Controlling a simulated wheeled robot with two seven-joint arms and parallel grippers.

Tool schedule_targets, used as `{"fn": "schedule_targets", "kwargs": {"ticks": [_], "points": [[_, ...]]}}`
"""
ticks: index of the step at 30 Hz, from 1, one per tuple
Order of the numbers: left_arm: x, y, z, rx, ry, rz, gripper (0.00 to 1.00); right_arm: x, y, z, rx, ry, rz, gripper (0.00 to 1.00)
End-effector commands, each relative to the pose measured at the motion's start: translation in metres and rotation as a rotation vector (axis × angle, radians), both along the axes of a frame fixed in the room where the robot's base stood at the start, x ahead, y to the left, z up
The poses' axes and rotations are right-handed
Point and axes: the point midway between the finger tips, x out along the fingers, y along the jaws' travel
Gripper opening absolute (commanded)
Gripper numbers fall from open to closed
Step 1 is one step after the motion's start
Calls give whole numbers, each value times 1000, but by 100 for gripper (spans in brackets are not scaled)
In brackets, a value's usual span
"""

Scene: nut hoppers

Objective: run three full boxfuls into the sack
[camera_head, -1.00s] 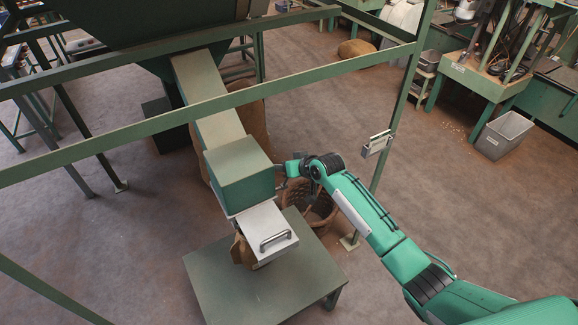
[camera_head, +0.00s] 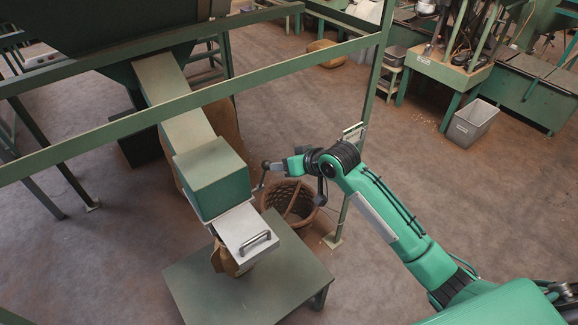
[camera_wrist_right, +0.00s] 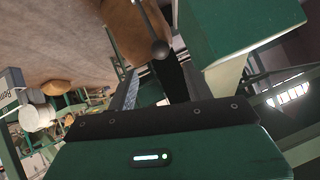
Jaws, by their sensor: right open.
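A green metal box (camera_head: 213,178) sits at the lower end of a sloping chute (camera_head: 172,100). A pale slide plate (camera_head: 238,222) with a bar handle (camera_head: 256,241) juts from its front, below. A brown sack (camera_head: 225,262) hangs under the plate, mostly hidden by it. A lever with a dark ball knob (camera_wrist_right: 160,48) stands beside the box, which also fills the upper right of the wrist view (camera_wrist_right: 235,25). My right gripper (camera_head: 279,165) is open just right of the box, close to the lever and not holding it. My left gripper is out of view.
A low green table (camera_head: 260,290) stands beneath the sack. Green frame rails (camera_head: 250,88) and a post (camera_head: 362,130) surround the chute. A wicker basket (camera_head: 290,205) stands behind the table. A grey bin (camera_head: 472,122) and workbenches are at the right. Floor between is open.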

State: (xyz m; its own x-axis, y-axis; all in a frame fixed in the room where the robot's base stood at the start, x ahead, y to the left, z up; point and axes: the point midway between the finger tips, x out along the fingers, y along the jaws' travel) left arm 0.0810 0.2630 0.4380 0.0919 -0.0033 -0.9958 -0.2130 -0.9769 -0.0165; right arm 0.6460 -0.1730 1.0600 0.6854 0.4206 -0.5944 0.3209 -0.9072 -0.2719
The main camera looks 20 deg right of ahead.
Motion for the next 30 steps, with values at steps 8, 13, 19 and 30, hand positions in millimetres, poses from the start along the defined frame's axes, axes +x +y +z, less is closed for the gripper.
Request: {"fn": "schedule_targets", "kwargs": {"ticks": [8,13,19,30], "points": [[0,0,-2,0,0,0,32,-6,-3,5,1,0,1,52],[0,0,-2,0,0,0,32,-6,-3,5,-1,0,1,46],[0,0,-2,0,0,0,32,-8,-9,-8,-97,-64,2,6],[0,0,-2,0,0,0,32,-38,-26,-45,-744,-469,110,0]]}}
